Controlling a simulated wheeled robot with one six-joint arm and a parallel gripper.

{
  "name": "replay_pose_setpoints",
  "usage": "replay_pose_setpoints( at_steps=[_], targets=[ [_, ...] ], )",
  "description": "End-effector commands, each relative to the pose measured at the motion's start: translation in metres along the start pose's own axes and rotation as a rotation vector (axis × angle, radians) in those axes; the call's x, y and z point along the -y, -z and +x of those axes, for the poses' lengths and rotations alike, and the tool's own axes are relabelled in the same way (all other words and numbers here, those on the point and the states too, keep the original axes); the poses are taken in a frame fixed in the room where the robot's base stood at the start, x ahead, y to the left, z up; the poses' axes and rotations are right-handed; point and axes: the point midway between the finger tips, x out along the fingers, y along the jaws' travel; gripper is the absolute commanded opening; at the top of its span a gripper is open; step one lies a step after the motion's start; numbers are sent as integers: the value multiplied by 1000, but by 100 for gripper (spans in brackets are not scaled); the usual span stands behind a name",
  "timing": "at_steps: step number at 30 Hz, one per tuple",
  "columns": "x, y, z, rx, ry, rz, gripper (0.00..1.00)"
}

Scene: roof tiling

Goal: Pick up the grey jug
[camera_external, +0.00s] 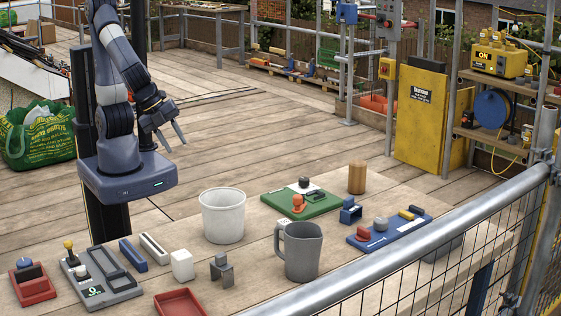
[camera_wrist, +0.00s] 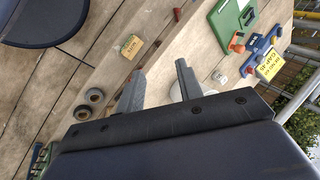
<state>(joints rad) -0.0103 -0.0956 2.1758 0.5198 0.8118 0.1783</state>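The grey jug (camera_external: 303,254) stands upright on the wooden worktable at the front middle of the external view, its handle to the left. My gripper (camera_external: 172,137) hangs above and behind the table's left part, up and left of the jug and well apart from it. Its two fingers are spread with nothing between them. In the wrist view my gripper (camera_wrist: 160,69) also shows its two fingers apart and empty. I cannot pick out the jug in the wrist view.
A white bucket (camera_external: 222,216) stands left of and behind the jug. A grey bracket (camera_external: 221,271), a white block (camera_external: 182,265) and a red tray (camera_external: 180,304) lie to its left. A blue board (camera_external: 388,234) lies to its right. A metal rail (camera_external: 420,240) crosses in front.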

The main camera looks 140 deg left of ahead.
Motion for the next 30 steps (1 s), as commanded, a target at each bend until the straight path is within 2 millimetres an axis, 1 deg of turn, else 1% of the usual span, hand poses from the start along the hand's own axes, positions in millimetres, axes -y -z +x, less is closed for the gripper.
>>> replay_pose_setpoints(
  at_steps=[1,2,3,5,6,8,9,11,12,14,15,19,21,24,27,30],
  targets=[
    [22,17,1,7,52,88,35],
    [34,26,3,9,87,144,35],
    [50,40,5,11,134,219,35],
    [73,61,9,17,201,336,35],
    [87,76,12,23,244,415,35],
    [106,99,17,30,307,534,35],
    [119,114,20,37,348,615,35],
    [135,138,26,46,409,737,35],
    [145,154,32,54,446,820,35],
    [158,178,40,67,502,944,35],
    [165,194,45,75,539,1028,35],
    [181,244,68,108,650,1305,35],
    [185,270,82,126,707,1455,35],
    [185,303,104,154,778,1658,35],
    [182,327,123,179,836,1827,35],
    [177,343,137,198,876,1948,35]
  ],
)
